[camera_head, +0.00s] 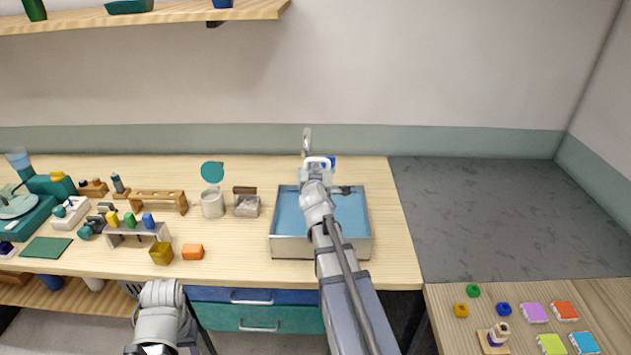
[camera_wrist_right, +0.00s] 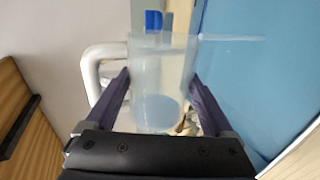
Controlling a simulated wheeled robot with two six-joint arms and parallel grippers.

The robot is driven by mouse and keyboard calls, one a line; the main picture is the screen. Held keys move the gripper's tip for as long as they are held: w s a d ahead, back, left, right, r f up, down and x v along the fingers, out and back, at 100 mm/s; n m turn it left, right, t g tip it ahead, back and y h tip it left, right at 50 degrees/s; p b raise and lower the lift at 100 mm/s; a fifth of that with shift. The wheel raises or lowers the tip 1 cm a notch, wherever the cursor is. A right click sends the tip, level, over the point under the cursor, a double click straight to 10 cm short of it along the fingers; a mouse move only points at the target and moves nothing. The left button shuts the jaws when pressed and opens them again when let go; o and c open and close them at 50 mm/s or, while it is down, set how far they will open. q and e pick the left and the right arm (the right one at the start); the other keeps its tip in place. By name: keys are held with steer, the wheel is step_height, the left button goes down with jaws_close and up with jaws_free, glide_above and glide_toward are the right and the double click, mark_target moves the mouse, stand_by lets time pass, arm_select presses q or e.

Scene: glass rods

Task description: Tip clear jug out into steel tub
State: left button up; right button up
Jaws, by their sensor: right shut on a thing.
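The clear jug (camera_wrist_right: 150,75) is held between the two fingers of my right gripper (camera_wrist_right: 159,78). Its pale handle (camera_wrist_right: 92,68) shows at the left in the right wrist view. In the head view, the jug (camera_head: 318,165) is over the back edge of the steel tub (camera_head: 292,246), partly hidden by my right arm. The tub has a blue interior. My left arm shows at the bottom, its gripper out of frame.
A tap (camera_head: 307,140) rises behind the tub. A small glass box (camera_head: 246,207) and a white beaker (camera_head: 212,203) stand to the tub's left. Racks and coloured blocks fill the left bench. The grey surface (camera_head: 490,215) at right is clear.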

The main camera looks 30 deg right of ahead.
steer(key=shift+w+a, duration=0.1)
steer(key=shift+d+r+m, duration=0.2)
steer(key=shift+r+m, duration=0.05)
steer(key=shift+m, duration=0.05)
steer(key=shift+s+d+t+y, duration=0.2)
steer(key=shift+s+t+y, duration=0.05)
steer(key=shift+t+y, duration=0.05)
steer(key=shift+a, duration=0.1)
steer(key=shift+w, duration=0.1)
stand_by(1.7)
